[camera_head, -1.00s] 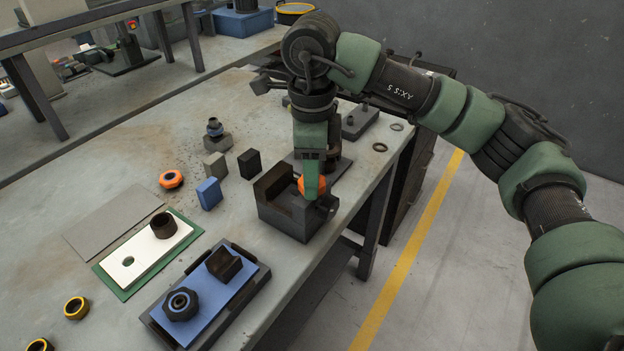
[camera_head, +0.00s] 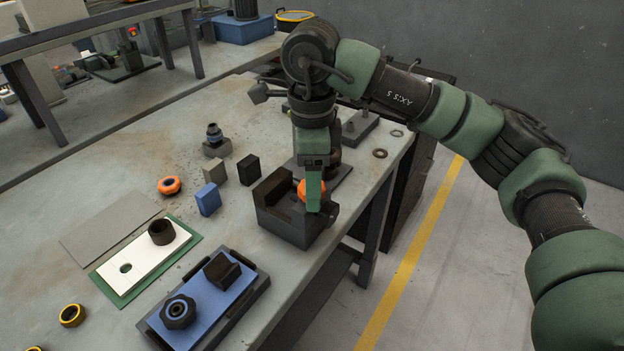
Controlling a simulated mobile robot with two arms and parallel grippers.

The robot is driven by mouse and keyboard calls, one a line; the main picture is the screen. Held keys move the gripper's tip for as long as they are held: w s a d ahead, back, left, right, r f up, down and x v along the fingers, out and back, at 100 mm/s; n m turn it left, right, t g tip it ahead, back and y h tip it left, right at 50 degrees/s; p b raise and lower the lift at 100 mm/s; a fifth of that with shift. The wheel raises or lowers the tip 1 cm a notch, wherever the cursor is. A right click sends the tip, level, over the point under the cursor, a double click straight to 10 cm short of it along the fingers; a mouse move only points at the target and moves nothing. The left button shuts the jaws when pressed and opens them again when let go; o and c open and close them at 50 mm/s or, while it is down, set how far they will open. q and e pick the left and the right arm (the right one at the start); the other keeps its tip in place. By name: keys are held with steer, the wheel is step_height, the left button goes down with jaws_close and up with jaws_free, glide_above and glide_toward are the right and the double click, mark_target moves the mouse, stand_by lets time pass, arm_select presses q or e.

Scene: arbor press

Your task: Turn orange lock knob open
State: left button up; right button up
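An orange lock knob (camera_head: 301,190) sits on the dark block-shaped fixture (camera_head: 292,226) near the right edge of the bench. My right gripper (camera_head: 314,196) points down at the knob, with a green finger across its front. Orange shows on both sides of that finger. The far finger is hidden, so I cannot tell whether the gripper grips the knob or only stands around it. My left gripper is not in view.
A loose orange ring-shaped part (camera_head: 169,185) lies on the bench. A blue block (camera_head: 207,199) and a black block (camera_head: 248,169) stand left of the fixture. A blue plate (camera_head: 212,300) with a black knob lies in front. The bench edge is close on the right.

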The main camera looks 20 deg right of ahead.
steer(key=shift+r, duration=0.15)
step_height(320, 180, up, 8)
steer(key=shift+f, duration=0.2)
stand_by(0.5)
